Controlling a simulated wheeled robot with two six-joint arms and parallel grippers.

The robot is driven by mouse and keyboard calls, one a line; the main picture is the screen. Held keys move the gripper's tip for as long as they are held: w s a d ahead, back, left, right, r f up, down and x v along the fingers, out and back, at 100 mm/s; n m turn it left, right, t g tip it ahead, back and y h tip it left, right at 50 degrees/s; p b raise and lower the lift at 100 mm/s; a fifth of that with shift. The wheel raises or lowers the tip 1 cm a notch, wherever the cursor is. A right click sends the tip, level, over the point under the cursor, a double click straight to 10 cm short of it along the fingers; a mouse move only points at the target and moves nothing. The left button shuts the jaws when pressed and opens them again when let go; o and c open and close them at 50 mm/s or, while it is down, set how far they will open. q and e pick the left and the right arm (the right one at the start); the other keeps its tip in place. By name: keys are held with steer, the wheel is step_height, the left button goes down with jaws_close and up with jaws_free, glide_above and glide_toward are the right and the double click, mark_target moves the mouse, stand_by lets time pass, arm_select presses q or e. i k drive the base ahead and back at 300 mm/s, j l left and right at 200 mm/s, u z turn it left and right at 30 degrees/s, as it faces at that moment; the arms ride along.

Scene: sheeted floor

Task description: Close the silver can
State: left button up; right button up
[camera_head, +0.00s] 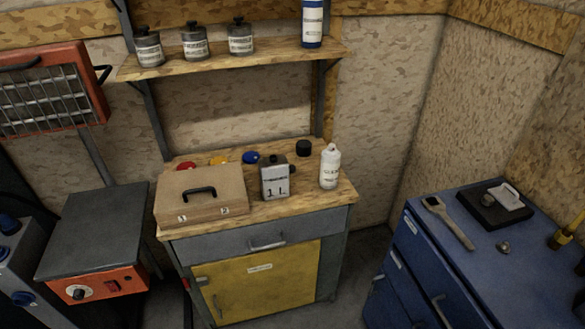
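A small silver can (274,183) with dark markings on its front stands upright on the wooden top of the cabinet, right of a tan case. A dark grey part shows at its top; whether this is a cap or an open neck is too small to tell. A black cap-like piece (303,148) sits on the wooden top behind and to the right of the can, apart from it. Neither of my grippers shows in the head view.
Red (187,166), yellow (219,160) and blue (250,158) round pieces lie behind the case (200,195). A white bottle (330,167) stands right of the can. A shelf (230,60) hangs above. A blue cabinet (480,250) stands at right.

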mark_target(273, 171)
steer(key=i+j+z, duration=0.45)
steer(key=j, duration=0.25)
steer(key=j+z, duration=0.25)
steer(key=j, duration=0.15)
steer(key=i+j+z, duration=0.25)
steer(key=j, duration=0.2)
steer(key=k+l, duration=0.05)
steer(key=k, duration=0.05)
